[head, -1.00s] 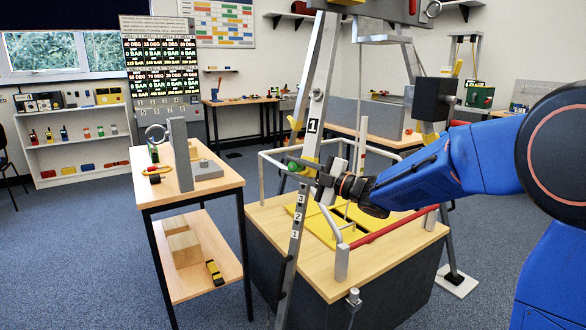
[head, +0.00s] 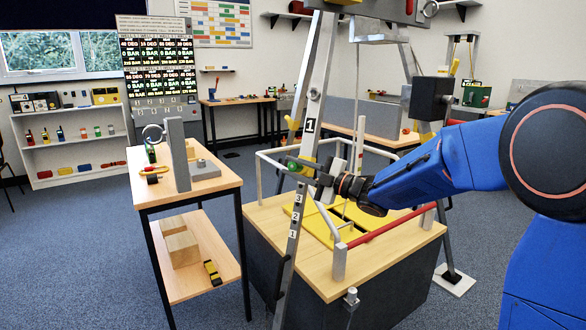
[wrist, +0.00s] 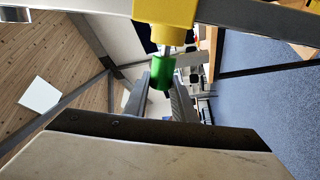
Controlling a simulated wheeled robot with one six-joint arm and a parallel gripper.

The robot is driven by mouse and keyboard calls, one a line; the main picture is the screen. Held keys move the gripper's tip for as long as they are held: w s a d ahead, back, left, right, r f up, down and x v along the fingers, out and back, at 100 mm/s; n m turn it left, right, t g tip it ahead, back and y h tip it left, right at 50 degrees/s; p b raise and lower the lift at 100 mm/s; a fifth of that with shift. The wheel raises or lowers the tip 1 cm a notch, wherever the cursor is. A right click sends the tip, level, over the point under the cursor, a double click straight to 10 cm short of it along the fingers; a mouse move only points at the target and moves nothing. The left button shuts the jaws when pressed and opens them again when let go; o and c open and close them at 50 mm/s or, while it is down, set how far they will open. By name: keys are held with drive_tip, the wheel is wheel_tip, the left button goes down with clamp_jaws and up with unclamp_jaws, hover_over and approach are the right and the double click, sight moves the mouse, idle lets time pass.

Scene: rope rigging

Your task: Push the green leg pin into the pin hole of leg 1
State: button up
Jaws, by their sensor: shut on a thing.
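Leg 1 (head: 314,95) is a tall grey leg with a "1" label, and a yellow sleeve (head: 307,168) sits on it. The sleeve also shows at the top of the wrist view (wrist: 163,25). The green leg pin (head: 293,166) is at the sleeve. In the wrist view, the pin's green head (wrist: 162,71) is between my fingertips, with a short length of metal shaft showing between head and sleeve. My gripper (wrist: 160,88) is shut on the green head. The pin hole is hidden, and I cannot tell how deep the shaft is.
A lower leg section (head: 292,235) marked 3, 2, 1 runs down beside the wooden platform (head: 325,275). Grey rails and a red bar (head: 392,228) edge the platform. A side table (head: 150,190) with a metal bracket stands left. Carpet between them is clear.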

drive_tip(key=shift+w+d+f, duration=0.25)
drive_tip(key=shift+w, duration=0.25)
drive_tip(key=o, duration=1.2)
drive_tip(key=shift+c, duration=0.2)
drive_tip(key=shift+d, duration=0.1)
drive_tip(key=v, duration=1.7)
drive_tip(key=shift+d, duration=0.1)
